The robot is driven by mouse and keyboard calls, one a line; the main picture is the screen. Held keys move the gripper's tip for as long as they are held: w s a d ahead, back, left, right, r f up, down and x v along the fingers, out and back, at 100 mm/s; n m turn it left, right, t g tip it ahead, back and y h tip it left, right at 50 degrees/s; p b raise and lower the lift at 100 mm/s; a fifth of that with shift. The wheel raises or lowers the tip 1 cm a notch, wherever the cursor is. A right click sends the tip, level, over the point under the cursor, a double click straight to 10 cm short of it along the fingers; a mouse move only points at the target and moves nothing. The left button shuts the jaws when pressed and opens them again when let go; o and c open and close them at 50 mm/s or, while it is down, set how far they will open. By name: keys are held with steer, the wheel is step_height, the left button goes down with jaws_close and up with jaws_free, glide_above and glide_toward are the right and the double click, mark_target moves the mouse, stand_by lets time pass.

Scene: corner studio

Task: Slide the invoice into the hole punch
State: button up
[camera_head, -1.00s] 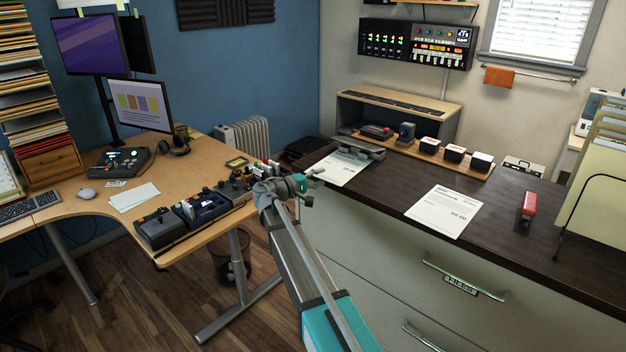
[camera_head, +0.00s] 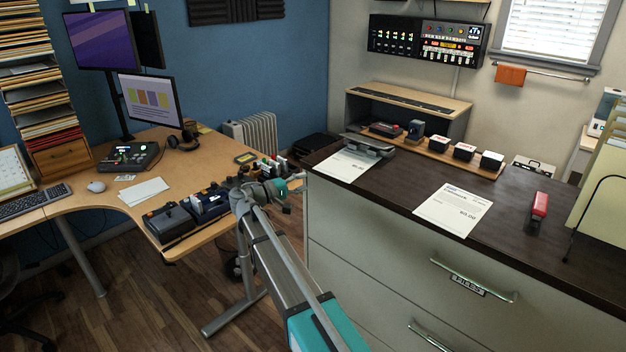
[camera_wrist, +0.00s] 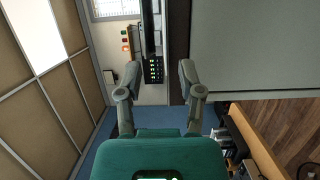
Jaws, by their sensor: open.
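Two printed white sheets lie on the dark cabinet top in the head view. One sheet (camera_head: 343,164) is at the left end, its far edge at or under the grey metal hole punch (camera_head: 370,147); I cannot tell whether it is in the slot. The other sheet (camera_head: 453,210) lies flat and apart, nearer the middle. I cannot tell which is the invoice. My gripper (camera_head: 291,187) is left of the cabinet's left end, apart from both sheets and the punch. In the wrist view my gripper (camera_wrist: 159,80) has its fingers spread, with nothing between them.
A red stapler (camera_head: 539,206) and a wire rack of folders (camera_head: 600,190) stand at the right of the cabinet top (camera_head: 400,188). A wooden tray with several small items (camera_head: 440,153) runs along the back. A desk (camera_head: 100,204) with control boxes is at the left.

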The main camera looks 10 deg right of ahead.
steer(key=shift+v, duration=1.3)
steer(key=shift+d, duration=0.1)
steer(key=s+d+f+m+g+y+p, duration=0.1)
steer(key=s+d+f+g+y, duration=0.1)
steer(key=s+d+f+y, duration=0.4)
steer(key=s+d+f+m+g+y+p, duration=0.1)
steer(key=s+d+f+g, duration=0.2)
steer(key=s, duration=0.4)
steer(key=s+a+f+m+y+p, duration=0.1)
steer(key=s+f+y, duration=0.1)
steer(key=s+y, duration=0.3)
steer(key=s+a+f+m+g+y+p, duration=0.1)
steer(key=s+a+f+y, duration=0.1)
steer(key=s+y, duration=0.3)
steer(key=s+f, duration=0.1)
steer(key=s, duration=0.3)
steer(key=shift+s, duration=0.4)
steer(key=shift+a+f, duration=0.1)
steer(key=shift+f, duration=0.05)
